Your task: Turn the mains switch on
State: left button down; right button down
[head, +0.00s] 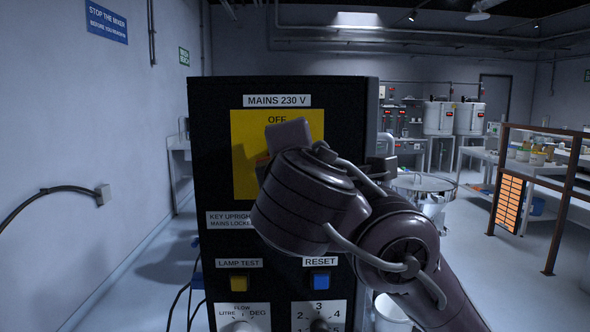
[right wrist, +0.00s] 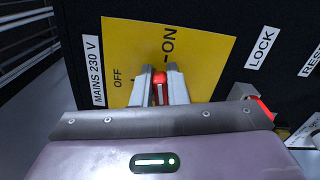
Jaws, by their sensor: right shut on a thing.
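The mains switch has a red handle (right wrist: 160,92) on a yellow plate (head: 250,180) under a "MAINS 230 V" label on a black cabinet. In the head view my right forearm and wrist cover the handle; only "OFF" at the plate's top can be read. In the right wrist view my right gripper (right wrist: 160,78) is shut on the red handle, one finger on each side. "OFF" is to the left of the fingers and "ON" is just beyond their tips. Which mark the handle points to, I cannot tell. My left gripper is out of view.
Below the plate are a "KEY UPRIGHT" label (head: 224,219), a yellow lamp test button (head: 239,283), a blue reset button (head: 319,282) and dials. A red part (right wrist: 264,106) shows near the "LOCK" label.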

jog(key=shift+a+f+m+b, duration=0.2)
jog(key=shift+f+m+b, duration=0.35)
jog(key=shift+m+b, duration=0.4)
jog(key=shift+r+m, duration=0.1)
jog(key=shift+m, duration=0.25)
jog(key=c, duration=1.5)
grip_release()
jog(key=shift+o, duration=0.3)
jog(key=shift+w+a+r, duration=0.1)
jog(key=shift+a, duration=0.25)
jog(key=shift+d, duration=0.15)
jog(key=shift+s, duration=0.5)
jog(key=s+b, duration=0.1)
jog(key=s, duration=0.5)
jog(key=shift+s, duration=0.4)
